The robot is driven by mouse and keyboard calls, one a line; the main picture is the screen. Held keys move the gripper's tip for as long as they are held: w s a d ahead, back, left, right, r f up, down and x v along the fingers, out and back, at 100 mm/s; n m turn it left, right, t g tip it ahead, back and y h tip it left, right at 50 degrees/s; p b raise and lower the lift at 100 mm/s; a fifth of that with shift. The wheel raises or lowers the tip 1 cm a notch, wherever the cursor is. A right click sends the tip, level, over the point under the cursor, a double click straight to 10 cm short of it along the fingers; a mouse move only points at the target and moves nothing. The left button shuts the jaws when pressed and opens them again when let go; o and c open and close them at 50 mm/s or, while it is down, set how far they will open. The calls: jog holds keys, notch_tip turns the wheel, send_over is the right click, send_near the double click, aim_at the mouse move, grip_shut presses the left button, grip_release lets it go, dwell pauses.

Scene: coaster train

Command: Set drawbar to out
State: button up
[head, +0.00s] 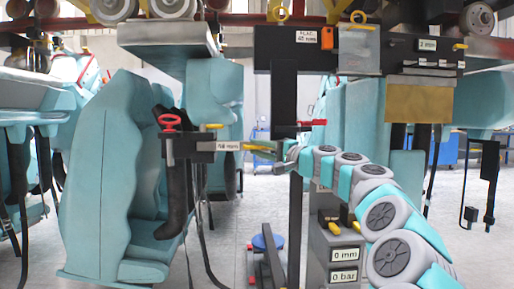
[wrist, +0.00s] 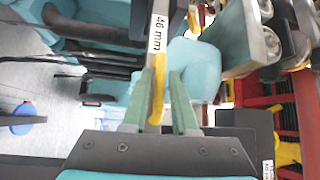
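The drawbar is a slim bar with a yellow end (head: 258,148), sticking out to the right from a dark block (head: 190,146) that bears a small mm label. In the wrist view the yellow end (wrist: 158,88) points toward my palm, below a label reading 46 mm. My gripper (head: 272,151) is at this end, and its green fingers (wrist: 160,75) stand on either side of it. The fingers are close to the bar; I cannot tell whether both touch it.
A red knob (head: 170,122) stands at the block's left end. A teal seat (head: 112,175) is to the left. A dark vertical post (head: 296,200) is close to my gripper. A display box (head: 337,262) reading 0 mm and 0 bar stands below my arm. A dark overhead beam (head: 285,48) hangs above.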

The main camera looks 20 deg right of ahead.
jog(key=shift+w+a, duration=0.15)
jog(key=shift+w, duration=0.15)
jog(key=shift+c, duration=0.3)
grip_shut()
dwell(1.0)
